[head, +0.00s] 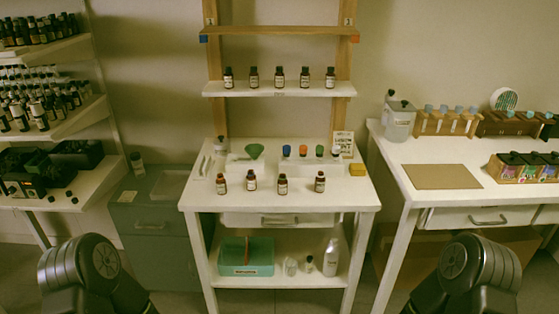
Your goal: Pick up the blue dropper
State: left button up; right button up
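A dropper with a blue top (286,150) stands in a white holder (296,167) at the back of the middle table. It is the leftmost of a short row, beside an orange-topped one (303,150) and a green-topped one (319,150). Its lower part is hidden by the holder. Both of my arms show only as dark links at the bottom left and bottom right, well short of the table. Neither gripper is in view.
Several brown bottles (251,181) stand in front of the holder on the middle table (340,196). A shelf (280,90) with more bottles hangs above. The table's front strip is clear.

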aim_at(286, 149)
jog(key=i+j, duration=0.25)
jog(key=j, duration=0.15)
jog(key=i+j, duration=0.2)
jog(key=j, duration=0.2)
jog(key=i+j, duration=0.25)
jog(key=j, duration=0.15)
jog(key=i+j, duration=0.2)
jog(key=j, duration=0.25)
